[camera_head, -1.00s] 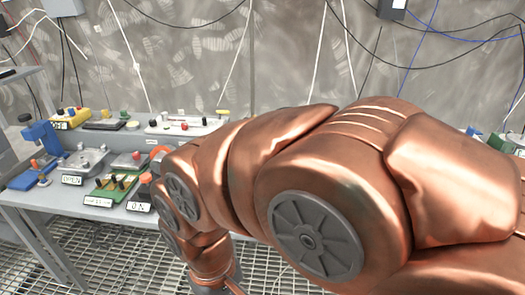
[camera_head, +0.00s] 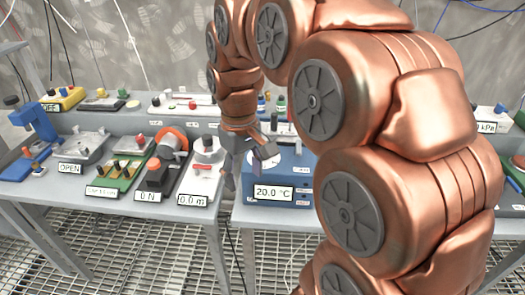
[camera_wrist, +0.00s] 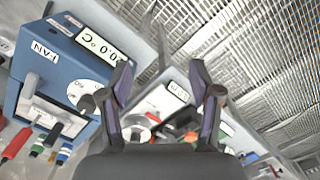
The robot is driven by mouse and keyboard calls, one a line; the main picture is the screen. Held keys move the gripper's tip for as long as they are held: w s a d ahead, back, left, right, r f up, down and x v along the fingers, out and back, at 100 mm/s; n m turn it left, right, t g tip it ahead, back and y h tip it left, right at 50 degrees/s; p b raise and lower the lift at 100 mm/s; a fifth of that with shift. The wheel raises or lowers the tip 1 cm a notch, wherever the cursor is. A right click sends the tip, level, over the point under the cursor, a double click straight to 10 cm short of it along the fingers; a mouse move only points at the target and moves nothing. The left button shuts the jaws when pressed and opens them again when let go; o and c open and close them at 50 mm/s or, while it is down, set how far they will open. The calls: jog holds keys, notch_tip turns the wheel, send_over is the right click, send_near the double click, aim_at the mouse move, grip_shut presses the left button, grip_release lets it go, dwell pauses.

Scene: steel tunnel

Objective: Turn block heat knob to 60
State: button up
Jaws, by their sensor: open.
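The blue box (camera_head: 282,185) stands on the bench right of centre, with a display reading 20.0 °C. In the wrist view the same blue box (camera_wrist: 60,75) is at the left, with its display (camera_wrist: 98,45), a FAN label and a white round-labelled panel. A dark round knob-like part (camera_wrist: 87,104) shows there beside my left finger; I cannot read its setting. My gripper (camera_wrist: 160,80) is open and empty, its fingers to the right of the blue box in the wrist view. In the head view my gripper (camera_head: 246,165) hangs in front of the box's left part, hiding some of it.
Left of the box stand a device with a 0.0 display (camera_head: 193,199), one reading 0 N (camera_head: 148,196), a green board (camera_head: 112,182) and a grey device labelled OPEN (camera_head: 80,147). A gap separates the benches.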

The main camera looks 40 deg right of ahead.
jog(key=shift+t, duration=0.4)
jog(key=w+d+b, duration=0.1)
jog(key=w+d, duration=0.7)
jog(key=d, duration=0.1)
jog(key=w+d+b, duration=0.1)
jog(key=w+d, duration=0.3)
jog(key=d, duration=0.1)
jog(key=shift+w+d+r+b, duration=0.2)
jog(key=shift+w+r+b, duration=0.05)
jog(key=shift+w+b, duration=0.1)
jog(key=shift+s+f+p, duration=0.1)
jog(key=shift+f+p, duration=0.55)
jog(key=shift+f, duration=3.2)
jog(key=shift+c, duration=0.3)
jog(key=c, duration=1.1)
